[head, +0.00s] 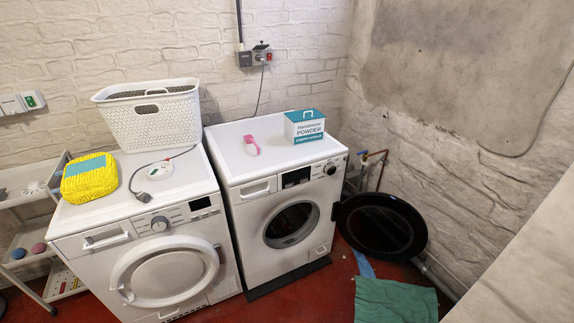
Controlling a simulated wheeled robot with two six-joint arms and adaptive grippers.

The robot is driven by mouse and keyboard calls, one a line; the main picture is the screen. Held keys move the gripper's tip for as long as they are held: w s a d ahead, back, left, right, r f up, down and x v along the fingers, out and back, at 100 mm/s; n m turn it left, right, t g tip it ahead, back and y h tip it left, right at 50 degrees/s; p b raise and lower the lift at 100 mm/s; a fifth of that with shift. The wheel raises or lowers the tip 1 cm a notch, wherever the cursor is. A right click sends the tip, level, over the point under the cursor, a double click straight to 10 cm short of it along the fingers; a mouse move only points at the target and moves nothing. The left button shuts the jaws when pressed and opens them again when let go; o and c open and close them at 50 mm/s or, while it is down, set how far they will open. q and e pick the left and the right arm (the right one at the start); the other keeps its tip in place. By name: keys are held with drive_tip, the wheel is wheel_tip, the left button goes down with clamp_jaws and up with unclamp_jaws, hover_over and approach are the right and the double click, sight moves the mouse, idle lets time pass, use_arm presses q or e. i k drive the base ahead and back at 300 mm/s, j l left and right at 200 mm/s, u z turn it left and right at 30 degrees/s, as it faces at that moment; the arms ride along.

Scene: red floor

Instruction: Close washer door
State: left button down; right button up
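A white front-loading washer (253,202) stands right of centre in the head view. Its round door (382,227), dark with a black rim, is swung wide open to the right, toward the wall. The round drum opening (291,225) in the washer's front is uncovered and dark inside. A second white machine (78,222) stands on its left, and its round white door (166,272) is shut. Neither of my grippers is in view.
A white basket (152,118), a yellow pack (90,178), a pink brush (252,145) and a powder box (305,126) sit on the machines. A green cloth (395,300) lies on the red floor below the open door. A white shelf cart (28,235) stands left.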

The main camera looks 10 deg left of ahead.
sight(381, 224)
drive_tip(key=i+z, duration=0.1)
drive_tip(key=z, duration=0.3)
drive_tip(key=j+z, duration=0.1)
drive_tip(key=z, duration=0.3)
drive_tip(key=i+j+z, duration=0.1)
drive_tip(key=z, duration=0.35)
drive_tip(key=j+z, duration=0.15)
drive_tip(key=z, duration=0.25)
drive_tip(key=i+j+z, duration=0.1)
drive_tip(key=j+z, duration=0.35)
drive_tip(key=i+j+z, duration=0.1)
drive_tip(key=j+z, duration=0.15)
drive_tip(key=z, duration=0.25)
drive_tip(key=j+u, duration=0.2)
drive_tip(key=u, duration=0.3)
drive_tip(key=i+j+u, duration=0.1)
drive_tip(key=u, duration=0.35)
drive_tip(key=i+j+u, duration=0.1)
drive_tip(key=u, duration=0.4)
drive_tip(key=j, duration=0.1)
